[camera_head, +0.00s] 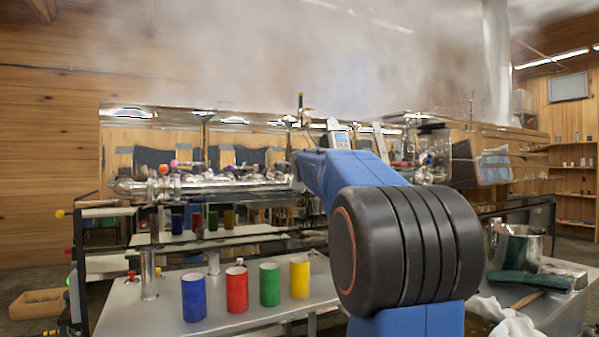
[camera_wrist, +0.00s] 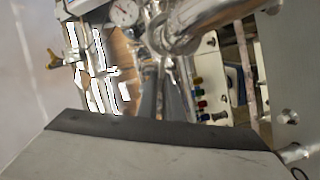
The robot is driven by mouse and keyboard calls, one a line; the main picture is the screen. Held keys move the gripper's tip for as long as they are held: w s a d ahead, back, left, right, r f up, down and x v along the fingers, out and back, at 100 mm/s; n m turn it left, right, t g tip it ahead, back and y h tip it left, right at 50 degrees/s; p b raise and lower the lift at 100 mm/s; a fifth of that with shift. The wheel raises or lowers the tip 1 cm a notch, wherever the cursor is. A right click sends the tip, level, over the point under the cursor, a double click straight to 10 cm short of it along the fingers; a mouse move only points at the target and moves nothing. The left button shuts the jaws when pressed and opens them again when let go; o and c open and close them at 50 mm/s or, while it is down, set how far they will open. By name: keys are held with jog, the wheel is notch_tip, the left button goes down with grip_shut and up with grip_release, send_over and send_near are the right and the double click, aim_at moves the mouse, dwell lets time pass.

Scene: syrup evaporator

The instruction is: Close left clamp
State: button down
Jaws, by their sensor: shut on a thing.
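My gripper (camera_wrist: 165,140) shows in the wrist view as a broad grey finger with a dark pad edge across the bottom. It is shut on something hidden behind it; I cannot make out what. A small metal rod end (camera_wrist: 296,152) shows at its right edge. Beyond it is a shiny steel pipe joint (camera_wrist: 185,32). In the head view my blue arm reaches toward the evaporator's steel pipework (camera_head: 215,184), and its bulk hides the gripper. I cannot pick out the left clamp or tell whether it is open or closed.
Blue (camera_head: 194,298), red (camera_head: 237,290), green (camera_head: 270,285) and yellow (camera_head: 299,278) cylinders stand on a metal table (camera_head: 135,308). A steel pot (camera_head: 516,246) is at the right. A gauge (camera_wrist: 123,12) and brass valve (camera_wrist: 62,57) are near the gripper. Steam hangs above.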

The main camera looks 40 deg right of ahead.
jog(key=shift+a+f, duration=0.15)
jog(key=shift+f, duration=0.45)
jog(key=shift+a+f, duration=0.15)
jog(key=shift+f, duration=0.5)
jog(key=c, duration=1.9)
grip_release()
jog(key=v, duration=1.7)
jog(key=shift+s, duration=0.15)
